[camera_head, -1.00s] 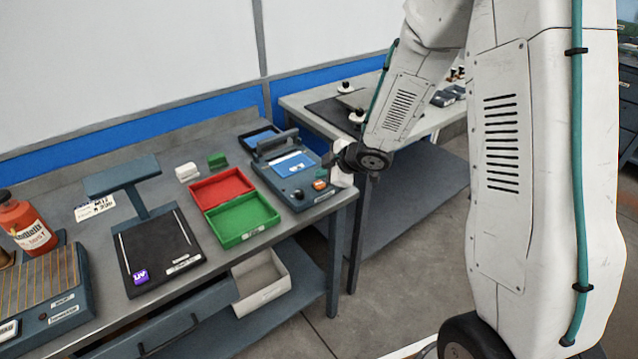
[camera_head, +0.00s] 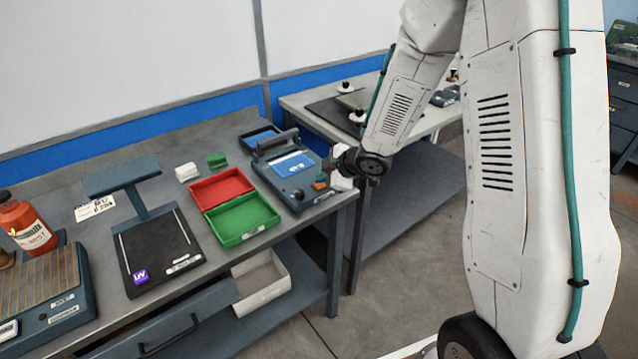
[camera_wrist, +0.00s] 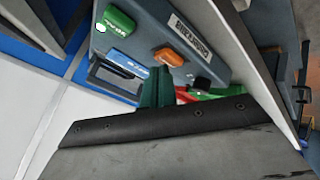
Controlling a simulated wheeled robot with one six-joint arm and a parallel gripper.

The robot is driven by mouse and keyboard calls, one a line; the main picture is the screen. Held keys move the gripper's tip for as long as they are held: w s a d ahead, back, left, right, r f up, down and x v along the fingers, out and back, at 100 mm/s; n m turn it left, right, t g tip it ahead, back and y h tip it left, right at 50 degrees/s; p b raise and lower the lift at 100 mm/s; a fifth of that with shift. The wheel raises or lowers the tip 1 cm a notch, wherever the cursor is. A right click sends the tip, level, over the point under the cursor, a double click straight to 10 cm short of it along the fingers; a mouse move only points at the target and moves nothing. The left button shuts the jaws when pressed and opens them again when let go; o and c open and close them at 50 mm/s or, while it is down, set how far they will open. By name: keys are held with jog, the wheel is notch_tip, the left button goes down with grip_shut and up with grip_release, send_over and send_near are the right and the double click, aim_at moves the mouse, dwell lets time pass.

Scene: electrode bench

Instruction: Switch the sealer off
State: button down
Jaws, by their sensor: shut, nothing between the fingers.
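The sealer (camera_head: 268,165) is a blue-grey box with a raised bar and a light blue panel, at the right end of the bench. Its front strip carries an orange control (camera_head: 320,186) and a dark round knob (camera_head: 299,194). In the wrist view the orange control (camera_wrist: 168,56) lies between a green labelled control (camera_wrist: 115,22) and the black knob (camera_wrist: 201,83). My gripper (camera_head: 327,172) is shut and empty at the sealer's front right corner. In the wrist view its dark green fingertips (camera_wrist: 159,73) are close to the orange control; I cannot tell whether they touch it.
A red tray (camera_head: 222,172) and a green tray (camera_head: 266,222) lie just left of the sealer. A black-plated stand (camera_head: 140,262) is farther left. A second table (camera_head: 292,103) stands behind at the right.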

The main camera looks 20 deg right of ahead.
aim_at(323, 185)
dwell(0.3)
jog(key=shift+r, duration=0.65)
notch_tip(323, 185, up, 6)
dwell(0.5)
